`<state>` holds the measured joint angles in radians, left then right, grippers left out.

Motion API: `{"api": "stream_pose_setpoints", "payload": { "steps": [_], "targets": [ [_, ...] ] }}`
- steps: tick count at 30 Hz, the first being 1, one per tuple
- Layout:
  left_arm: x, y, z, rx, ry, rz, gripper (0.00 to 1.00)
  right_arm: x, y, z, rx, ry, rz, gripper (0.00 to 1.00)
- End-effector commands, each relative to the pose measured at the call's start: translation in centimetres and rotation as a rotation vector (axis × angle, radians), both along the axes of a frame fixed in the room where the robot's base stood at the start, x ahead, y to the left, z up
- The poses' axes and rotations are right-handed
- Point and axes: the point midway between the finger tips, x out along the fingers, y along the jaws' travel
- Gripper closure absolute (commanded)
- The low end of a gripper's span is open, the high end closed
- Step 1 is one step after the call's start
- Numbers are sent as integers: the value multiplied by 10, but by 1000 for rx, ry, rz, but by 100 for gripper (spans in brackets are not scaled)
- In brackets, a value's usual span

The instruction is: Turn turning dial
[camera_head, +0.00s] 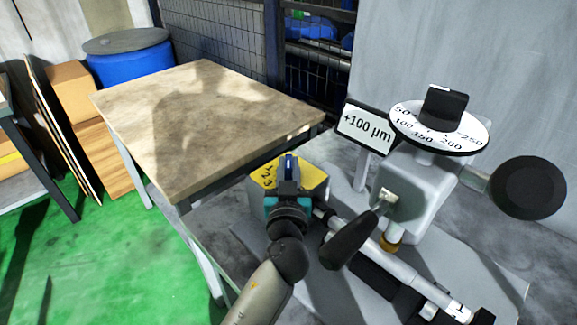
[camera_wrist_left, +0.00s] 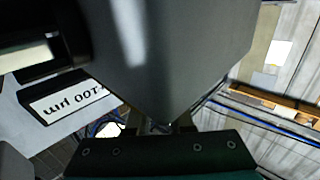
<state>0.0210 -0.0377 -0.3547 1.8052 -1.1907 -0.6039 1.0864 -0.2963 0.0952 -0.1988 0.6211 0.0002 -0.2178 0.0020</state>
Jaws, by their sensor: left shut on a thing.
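The turning dial is on a box with a yellow face (camera_head: 264,181) marked 1, 2, 3, in the middle of the head view. My left gripper (camera_head: 289,172) is at this face, coming from the front, and is shut on the dial. The gripper hides most of the dial, so I cannot tell its setting. In the left wrist view, a large dark grey body (camera_wrist_left: 175,50) fills the upper middle, and the fingertips (camera_wrist_left: 158,126) meet its lower tip. My right gripper is not in view.
Right of the gripper are a black-handled lever (camera_head: 350,238), a "+100 µm" sign (camera_head: 367,127) and a white scale disc (camera_head: 411,123) with a black knob (camera_head: 443,107). A black handwheel (camera_head: 528,188) is at far right. A bare table (camera_head: 200,115) stands behind left.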

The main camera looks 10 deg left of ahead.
Motion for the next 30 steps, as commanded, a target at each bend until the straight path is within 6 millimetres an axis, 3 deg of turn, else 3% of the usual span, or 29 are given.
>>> {"api": "stream_pose_setpoints", "payload": {
  "steps": [17,30],
  "targets": [
    [0,1,2,1,-2,-55,100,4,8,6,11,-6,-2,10],
    [0,4,5,3,-1,-338,100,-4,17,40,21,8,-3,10]
  ]
}}
